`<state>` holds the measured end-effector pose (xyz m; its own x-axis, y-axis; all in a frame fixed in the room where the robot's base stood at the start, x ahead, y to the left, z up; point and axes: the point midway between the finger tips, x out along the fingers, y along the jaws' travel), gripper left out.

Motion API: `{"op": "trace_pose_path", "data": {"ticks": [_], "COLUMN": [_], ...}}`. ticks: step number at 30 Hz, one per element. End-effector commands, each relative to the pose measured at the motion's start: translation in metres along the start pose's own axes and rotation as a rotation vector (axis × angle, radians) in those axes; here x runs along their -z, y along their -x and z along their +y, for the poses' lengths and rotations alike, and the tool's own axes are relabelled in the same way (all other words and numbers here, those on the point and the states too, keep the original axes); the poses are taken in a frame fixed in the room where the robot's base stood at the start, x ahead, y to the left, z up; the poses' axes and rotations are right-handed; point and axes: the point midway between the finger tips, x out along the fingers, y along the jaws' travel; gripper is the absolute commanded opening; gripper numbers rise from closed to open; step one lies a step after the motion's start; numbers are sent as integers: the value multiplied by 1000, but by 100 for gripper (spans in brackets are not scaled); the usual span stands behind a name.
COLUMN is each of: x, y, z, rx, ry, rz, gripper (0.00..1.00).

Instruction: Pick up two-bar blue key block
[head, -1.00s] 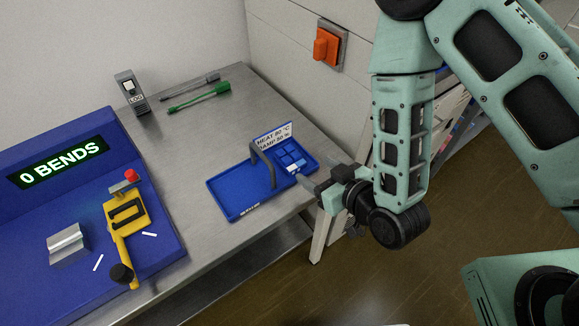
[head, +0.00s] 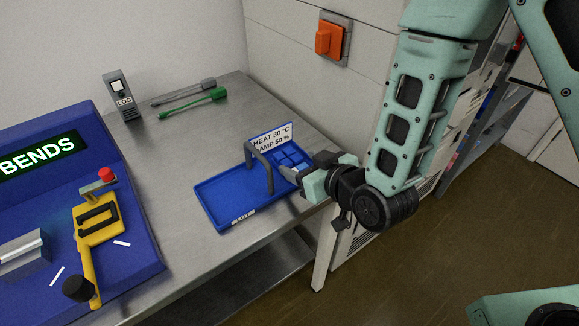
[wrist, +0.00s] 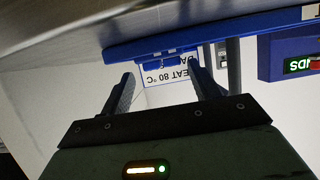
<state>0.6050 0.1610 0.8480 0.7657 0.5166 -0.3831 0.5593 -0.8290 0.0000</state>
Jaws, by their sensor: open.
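My gripper (head: 292,176) is at the tray's right edge, low beside the key grid. In the wrist view, which is upside down, my gripper (wrist: 162,80) has its two fingers spread. A small blue piece (wrist: 166,62) shows beyond the fingertips against the white sign, and nothing is held between the fingers.
A white sign (head: 271,138) reading HEAT 80 °C stands behind the grid. A blue bending station (head: 130,250) is at left.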

Motion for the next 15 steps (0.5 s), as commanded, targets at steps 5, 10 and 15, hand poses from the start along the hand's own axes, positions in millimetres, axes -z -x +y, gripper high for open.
{"op": "trace_pose_path", "data": {"ticks": [5,10,15], "x": [2,0,0], "y": [-25,-45,-48], "z": [-3,-3,-3], "rx": [1,1,1], "ry": [0,0,1], "rz": [1,1,0], "gripper": [62,62,62]}}
